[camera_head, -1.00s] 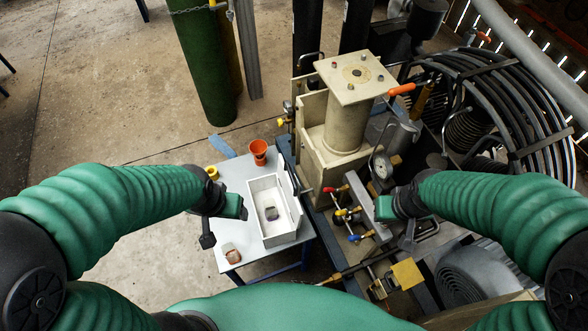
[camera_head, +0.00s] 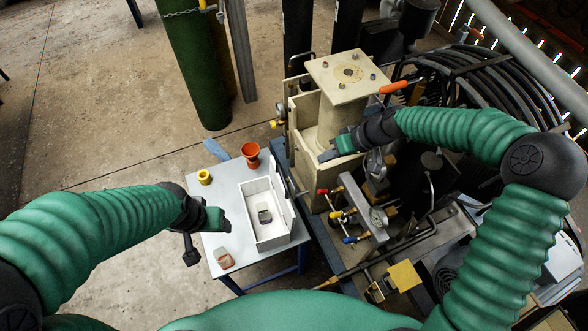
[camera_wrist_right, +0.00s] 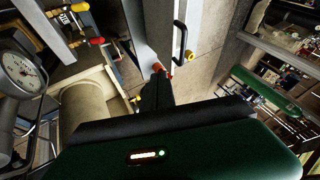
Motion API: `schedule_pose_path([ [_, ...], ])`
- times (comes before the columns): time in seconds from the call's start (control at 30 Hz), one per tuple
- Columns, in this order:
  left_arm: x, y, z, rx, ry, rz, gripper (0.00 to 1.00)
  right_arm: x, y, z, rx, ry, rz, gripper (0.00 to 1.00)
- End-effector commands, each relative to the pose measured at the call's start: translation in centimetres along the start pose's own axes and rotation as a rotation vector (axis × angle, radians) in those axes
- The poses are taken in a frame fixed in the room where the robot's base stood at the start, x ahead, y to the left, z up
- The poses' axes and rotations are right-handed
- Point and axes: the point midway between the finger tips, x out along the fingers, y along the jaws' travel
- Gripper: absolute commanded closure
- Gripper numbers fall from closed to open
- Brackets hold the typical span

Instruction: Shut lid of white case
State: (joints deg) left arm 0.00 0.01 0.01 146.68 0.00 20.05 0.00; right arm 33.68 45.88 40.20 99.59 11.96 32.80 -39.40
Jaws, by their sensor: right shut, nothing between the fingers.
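The white case (camera_head: 251,220) stands on the small grey table, with a dark item lying inside. Its lid (camera_head: 281,197) is open and stands up along the right side. My right gripper (camera_head: 328,156) is shut and empty, beside the beige machine block, above and to the right of the lid in the picture and apart from it. In the right wrist view the dark end of this gripper (camera_wrist_right: 158,88) shows over the green housing. My left gripper (camera_head: 222,221) is just left of the case; its fingers do not show clearly.
The grey table (camera_head: 214,255) also carries an orange cup (camera_head: 251,152), a yellow cup (camera_head: 204,177) and a small brownish item (camera_head: 224,260). The beige machine (camera_head: 345,105) and valves with a gauge (camera_head: 379,217) crowd the right side. Open floor lies left.

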Motion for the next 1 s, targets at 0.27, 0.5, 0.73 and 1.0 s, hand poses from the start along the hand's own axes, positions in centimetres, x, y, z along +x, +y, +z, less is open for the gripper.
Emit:
schedule_pose_path([
  [0.27,-0.6,0.0,-0.2,0.000,0.000,0.000,0.33,4.2,-0.3,-0.1,-0.002,-0.004,-0.002,1.00],
  [0.5,-1.3,0.0,-0.3,0.000,0.000,0.000,0.33,9.4,-0.2,0.0,-0.001,-0.004,-0.002,1.00],
  [0.73,-2.5,0.0,-0.6,0.000,0.000,0.000,0.33,11.4,-2.9,0.1,-0.003,-0.003,0.000,1.00],
  [1.0,-2.6,0.0,-0.6,0.000,0.000,0.000,0.33,12.1,-3.4,0.2,-0.001,-0.001,0.002,1.00],
])
